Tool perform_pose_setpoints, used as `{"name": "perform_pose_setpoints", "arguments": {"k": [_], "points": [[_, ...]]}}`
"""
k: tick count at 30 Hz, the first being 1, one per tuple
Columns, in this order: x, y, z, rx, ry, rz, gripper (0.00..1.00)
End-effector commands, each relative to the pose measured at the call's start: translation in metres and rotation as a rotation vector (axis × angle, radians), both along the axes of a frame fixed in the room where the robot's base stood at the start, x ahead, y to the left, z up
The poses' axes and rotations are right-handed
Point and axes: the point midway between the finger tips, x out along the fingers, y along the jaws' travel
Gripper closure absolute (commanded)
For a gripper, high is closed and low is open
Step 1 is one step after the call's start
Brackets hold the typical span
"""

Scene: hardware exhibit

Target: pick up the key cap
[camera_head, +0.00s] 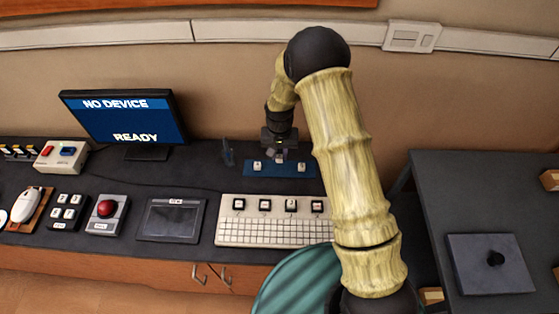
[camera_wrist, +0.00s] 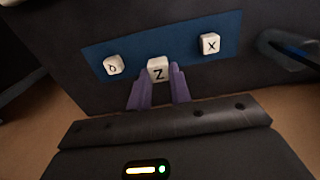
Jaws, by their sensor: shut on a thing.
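A white key cap marked Z (camera_wrist: 158,70) sits between the purple fingers of my gripper (camera_wrist: 160,80) in the wrist view, and the fingers are shut on it. It is over the blue mat (camera_wrist: 132,48); I cannot tell whether it still touches the mat. A key cap marked X (camera_wrist: 210,43) lies to its right and one that looks like Q (camera_wrist: 113,64) to its left. In the head view my gripper (camera_head: 279,152) points down over the blue mat (camera_head: 279,172), with a white cap at each side.
A white keyboard (camera_head: 274,232) with several dark-framed keys stands in front of the mat. A small dark, bluish object (camera_head: 228,153) stands just left of the mat. A monitor (camera_head: 125,118), a tablet (camera_head: 171,219) and a red button box (camera_head: 107,212) are further left.

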Motion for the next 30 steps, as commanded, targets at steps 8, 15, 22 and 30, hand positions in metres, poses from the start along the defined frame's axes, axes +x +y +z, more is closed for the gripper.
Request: {"name": "perform_pose_setpoints", "arguments": {"k": [8, 15, 22, 30], "points": [[0.000, 0.000, 0.044, 0.001, -0.002, 0.000, 1.00], [-0.001, 0.000, 0.053, 0.000, 0.001, 0.000, 1.00], [0.000, 0.000, 0.053, 0.000, 0.001, 0.000, 1.00], [0.000, 0.000, 0.053, 0.000, 0.001, 0.000, 1.00]]}}
